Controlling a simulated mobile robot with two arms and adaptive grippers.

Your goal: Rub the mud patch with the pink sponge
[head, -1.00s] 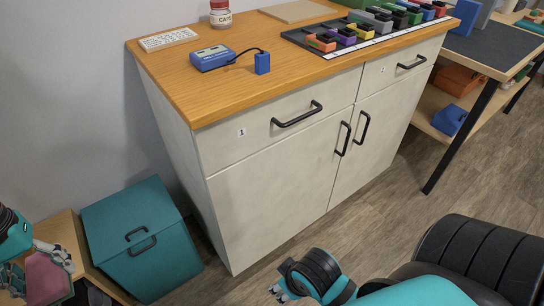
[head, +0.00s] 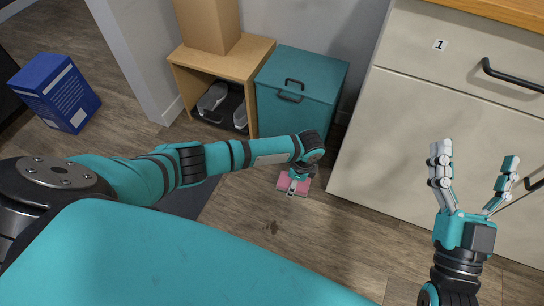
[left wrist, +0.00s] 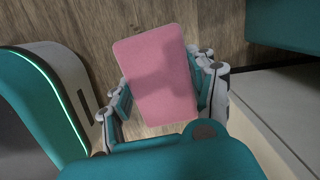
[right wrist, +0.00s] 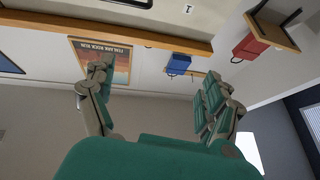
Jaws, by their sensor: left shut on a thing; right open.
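The pink sponge (head: 299,187) is held in my left gripper (head: 294,181), low over the wood floor in front of the teal bin. In the left wrist view the sponge (left wrist: 157,65) sits flat between the two fingers, with floor boards beyond it. I cannot tell whether it touches the floor. My right gripper (head: 475,160) is open and empty, raised in front of the pale cabinet.
The teal bin (head: 300,85) and a low wooden shelf (head: 235,65) with a cardboard box (head: 208,22) stand behind the left gripper. The pale cabinet (head: 400,130) borders the right. A blue box (head: 55,92) stands far left. Floor around the mud is clear.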

